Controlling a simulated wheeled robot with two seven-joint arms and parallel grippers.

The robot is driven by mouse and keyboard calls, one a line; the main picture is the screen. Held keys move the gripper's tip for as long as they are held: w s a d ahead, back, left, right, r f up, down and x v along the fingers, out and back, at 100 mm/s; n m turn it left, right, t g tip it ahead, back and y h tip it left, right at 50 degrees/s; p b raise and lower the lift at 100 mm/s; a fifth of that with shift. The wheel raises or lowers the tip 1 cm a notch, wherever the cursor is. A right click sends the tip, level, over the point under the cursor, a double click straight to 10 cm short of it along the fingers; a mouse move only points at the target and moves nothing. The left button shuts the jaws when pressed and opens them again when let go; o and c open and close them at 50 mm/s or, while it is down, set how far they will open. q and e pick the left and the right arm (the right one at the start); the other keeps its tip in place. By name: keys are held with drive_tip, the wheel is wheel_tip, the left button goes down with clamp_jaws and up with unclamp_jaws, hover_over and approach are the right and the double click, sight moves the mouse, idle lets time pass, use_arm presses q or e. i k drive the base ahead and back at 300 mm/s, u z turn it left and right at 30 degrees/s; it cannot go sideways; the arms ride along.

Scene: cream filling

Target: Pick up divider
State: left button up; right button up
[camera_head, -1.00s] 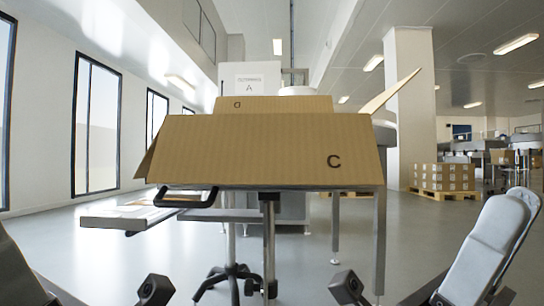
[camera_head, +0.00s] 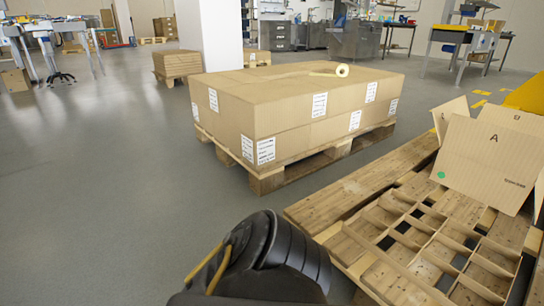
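The divider (camera_head: 451,236), a light brown lattice of thin crossing strips with several open cells, lies flat on a wooden pallet (camera_head: 372,189) at the lower right. Its near end runs towards the bottom edge of the picture. Dark gaps show through some of its cells. A dark, rounded part of my own arm fills the bottom middle, to the left of the divider and apart from it in the picture. Neither of my grippers shows.
An open cardboard box (camera_head: 487,163) marked A stands behind the divider. A second pallet with large labelled cartons (camera_head: 290,105) and a tape roll (camera_head: 342,70) stands mid-picture. Something yellow (camera_head: 527,95) is at the right edge. The grey floor (camera_head: 110,180) at left is clear.

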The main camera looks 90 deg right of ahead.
sight(502, 274)
drive_tip(key=z, duration=4)
